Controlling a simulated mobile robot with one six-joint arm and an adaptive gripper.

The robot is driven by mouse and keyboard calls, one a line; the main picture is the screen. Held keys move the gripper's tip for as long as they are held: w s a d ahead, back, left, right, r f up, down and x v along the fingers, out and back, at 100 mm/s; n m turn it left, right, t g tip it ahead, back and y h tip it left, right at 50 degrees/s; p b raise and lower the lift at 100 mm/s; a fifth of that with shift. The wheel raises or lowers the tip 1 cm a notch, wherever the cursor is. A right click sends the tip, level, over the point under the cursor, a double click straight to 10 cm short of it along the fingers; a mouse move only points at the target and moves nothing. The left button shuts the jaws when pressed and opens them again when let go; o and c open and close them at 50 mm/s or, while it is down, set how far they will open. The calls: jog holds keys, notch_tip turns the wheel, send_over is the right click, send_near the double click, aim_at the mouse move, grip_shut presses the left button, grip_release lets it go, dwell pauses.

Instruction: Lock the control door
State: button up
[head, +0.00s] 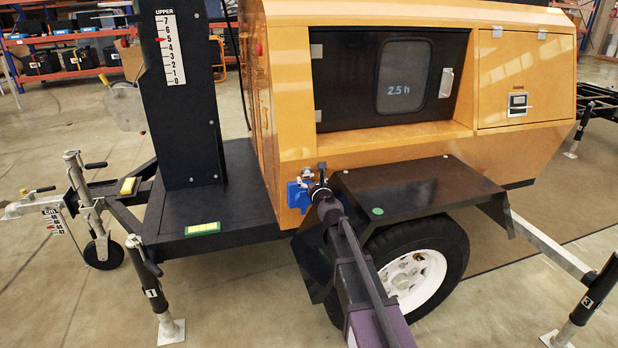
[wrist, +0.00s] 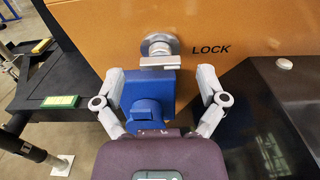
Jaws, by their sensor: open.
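A black door (head: 345,90) with a window reading "2.5 h" sits in the yellow housing in the head view and looks closed. A pale handle (head: 446,83) is on its right side. In the wrist view, a round silver fitting (wrist: 160,44) is on the yellow panel, left of the word LOCK (wrist: 210,50). A blue block (wrist: 148,92) stands just in front of and below it; it also shows in the head view (head: 297,196). My gripper (wrist: 160,76) is open, with one finger on each side of the blue block. Whether either finger touches it is unclear.
A yellow panel with a small latch (head: 517,104) is right of the black door. A black fender (head: 420,184) over the wheel lies beside my arm. A dark mast (head: 185,120) stands on the black deck (head: 245,160) at left. Outriggers reach the floor.

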jog(key=v, duration=1)
jog(key=shift+f, duration=0.1)
